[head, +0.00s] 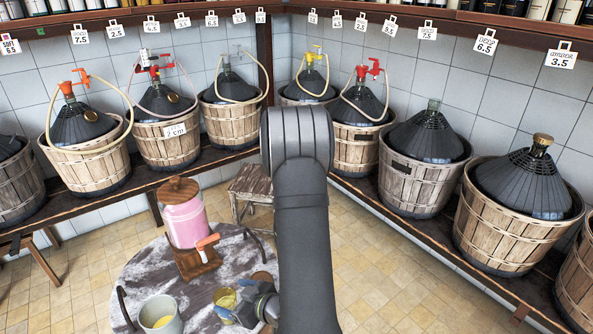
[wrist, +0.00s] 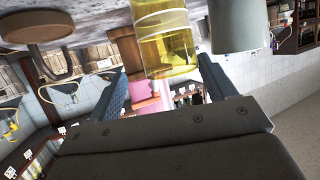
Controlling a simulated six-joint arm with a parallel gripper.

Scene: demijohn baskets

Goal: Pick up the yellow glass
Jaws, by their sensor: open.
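The yellow glass (head: 223,298) stands on the round marbled table (head: 136,272), near its front right part. The fingers are apart, one on each side. I cannot tell whether either touches the glass.
A grey cup with yellow inside (head: 160,316) stands left of the glass; it also shows in the wrist view (wrist: 238,25). A pink jar with a wooden lid (head: 185,222) stands farther back on the table. Basketed demijohns (head: 88,150) line the wall benches.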

